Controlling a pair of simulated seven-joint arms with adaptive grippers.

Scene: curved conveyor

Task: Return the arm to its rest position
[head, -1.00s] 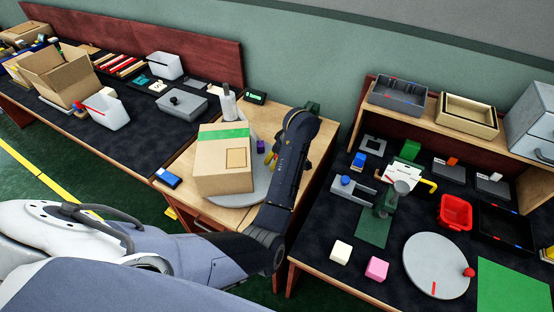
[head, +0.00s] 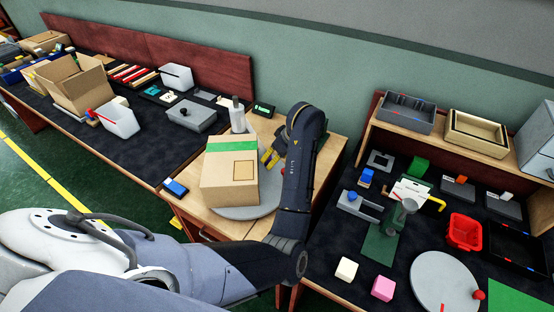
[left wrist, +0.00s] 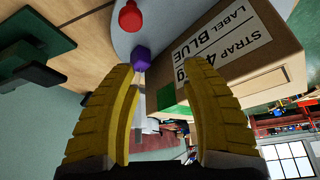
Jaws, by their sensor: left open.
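My left arm reaches over the small wooden table in the head view. My left gripper (head: 269,156) has yellow fingers beside the far right side of a brown carton (head: 228,190) with green tape. In the left wrist view the fingers of this gripper (left wrist: 163,78) are spread, with nothing held between them. The carton (left wrist: 245,50) lies beyond them to the right, its label reading "STRAP" and "LABEL BLUE". A purple block (left wrist: 141,58) shows near the left fingertip. My right gripper is not in view.
The carton stands on a grey round plate (head: 240,212). A white bottle (head: 238,120) and a dark display (head: 264,109) stand behind it. A red knob (left wrist: 131,17) lies past the purple block. Crowded dark benches flank the table; a red bin (head: 464,232) is on the right.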

